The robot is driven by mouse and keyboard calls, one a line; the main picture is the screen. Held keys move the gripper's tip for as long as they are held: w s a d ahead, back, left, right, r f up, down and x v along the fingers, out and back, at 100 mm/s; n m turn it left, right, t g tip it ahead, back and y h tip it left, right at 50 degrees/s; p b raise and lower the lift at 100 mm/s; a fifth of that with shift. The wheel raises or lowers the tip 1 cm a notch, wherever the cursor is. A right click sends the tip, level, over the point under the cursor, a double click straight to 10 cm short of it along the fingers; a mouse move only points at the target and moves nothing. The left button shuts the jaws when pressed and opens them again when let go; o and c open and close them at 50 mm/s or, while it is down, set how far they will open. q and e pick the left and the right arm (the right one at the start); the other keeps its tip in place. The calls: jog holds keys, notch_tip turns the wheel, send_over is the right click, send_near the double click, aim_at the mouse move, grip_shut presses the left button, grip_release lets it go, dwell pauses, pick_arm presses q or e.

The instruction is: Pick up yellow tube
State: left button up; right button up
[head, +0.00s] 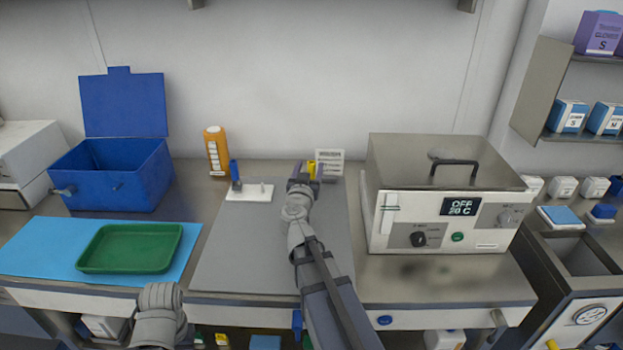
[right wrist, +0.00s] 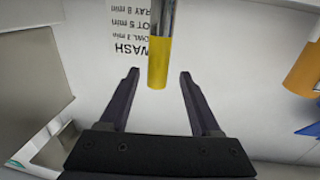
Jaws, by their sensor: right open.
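The yellow tube (head: 311,167) shows at the back of the table in the head view, just beyond my right wrist. In the right wrist view the yellow tube (right wrist: 158,60) has a yellow lower part and a shiny grey upper part in the picture. My right gripper (right wrist: 159,76) is open, with one finger on each side of the tube's yellow end and visible gaps to it. In the head view my right gripper (head: 309,174) partly hides the tube and whatever holds it. My left arm shows at the lower left; its gripper is not visible.
A white rack (head: 262,193) with a blue tube (head: 234,172) stands left of my right gripper. A printed sign (head: 331,157) stands behind. A metal bath (head: 402,203) stands to the right. A green tray (head: 130,268) and blue box (head: 150,180) are left. The grey mat (head: 235,255) is clear.

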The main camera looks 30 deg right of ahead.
jog(key=x, duration=0.5)
jog(key=shift+s+d+f, duration=0.1)
jog(key=shift+d+f, duration=0.05)
jog(key=shift+f, duration=0.05)
jog(key=shift+s, duration=0.1)
grip_shut()
